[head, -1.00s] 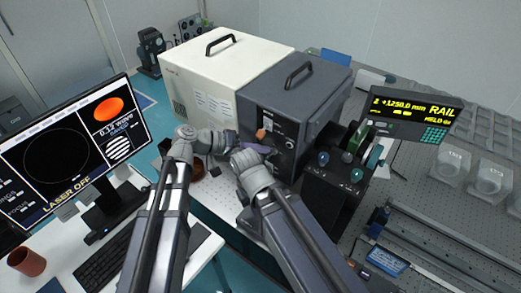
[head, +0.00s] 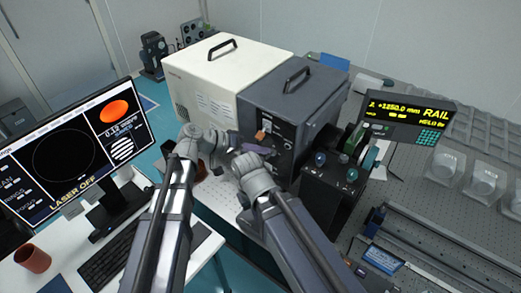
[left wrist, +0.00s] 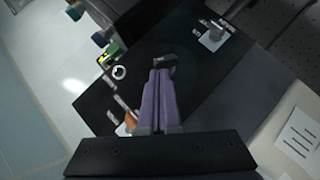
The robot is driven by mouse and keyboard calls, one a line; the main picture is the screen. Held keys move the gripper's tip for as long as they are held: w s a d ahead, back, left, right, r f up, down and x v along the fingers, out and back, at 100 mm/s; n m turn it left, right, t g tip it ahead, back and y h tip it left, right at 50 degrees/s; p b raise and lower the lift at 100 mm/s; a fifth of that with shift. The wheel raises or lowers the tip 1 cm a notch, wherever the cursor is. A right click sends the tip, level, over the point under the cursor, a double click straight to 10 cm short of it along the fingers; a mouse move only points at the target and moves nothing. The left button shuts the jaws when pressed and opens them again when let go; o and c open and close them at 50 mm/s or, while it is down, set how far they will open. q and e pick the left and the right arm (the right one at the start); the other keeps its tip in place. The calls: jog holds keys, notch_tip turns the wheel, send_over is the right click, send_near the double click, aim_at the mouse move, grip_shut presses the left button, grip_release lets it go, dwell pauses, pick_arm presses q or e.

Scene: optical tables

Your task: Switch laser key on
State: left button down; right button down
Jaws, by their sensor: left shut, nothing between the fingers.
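The dark grey laser box (head: 290,103) stands beside a cream box, its front panel facing my arms. An orange tag (head: 261,135) shows on that panel. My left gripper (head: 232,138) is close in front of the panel. In the left wrist view its purple fingers (left wrist: 161,76) are shut together and empty, with their tips by a small dark part (left wrist: 167,59) on the black panel; I cannot tell if they touch it or if it is the key. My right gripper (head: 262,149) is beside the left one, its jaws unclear. The monitor (head: 75,150) reads "LASER OFF".
The cream box (head: 212,80) stands left of the laser box. A dark unit with knobs (head: 330,185) is close on the right. The rail display (head: 410,120) stands behind it. A keyboard (head: 115,260) and brown cup (head: 32,259) are on the white desk.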

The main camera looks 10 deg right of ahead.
pick_arm(q)
jog(key=shift+s+d+r+m+t+y+p, duration=0.25)
jog(key=shift+m+t+y+p, duration=0.3)
jog(key=shift+p, duration=0.45)
jog(key=shift+s+d+r+m+t+y+p, duration=0.15)
jog(key=shift+s+m+t+y+p, duration=0.15)
jog(key=shift+y+p, duration=0.55)
jog(key=shift+s+d+m+t+y+p, duration=0.25)
jog(key=shift+d+m+t+y+p, duration=0.05)
jog(key=shift+m+t+y+p, duration=0.45)
jog(key=shift+f, duration=0.1)
jog(key=shift+s+d, duration=0.15)
jog(key=shift+d, duration=0.05)
jog(key=shift+r+p, duration=0.8)
jog(key=shift+p, duration=0.05)
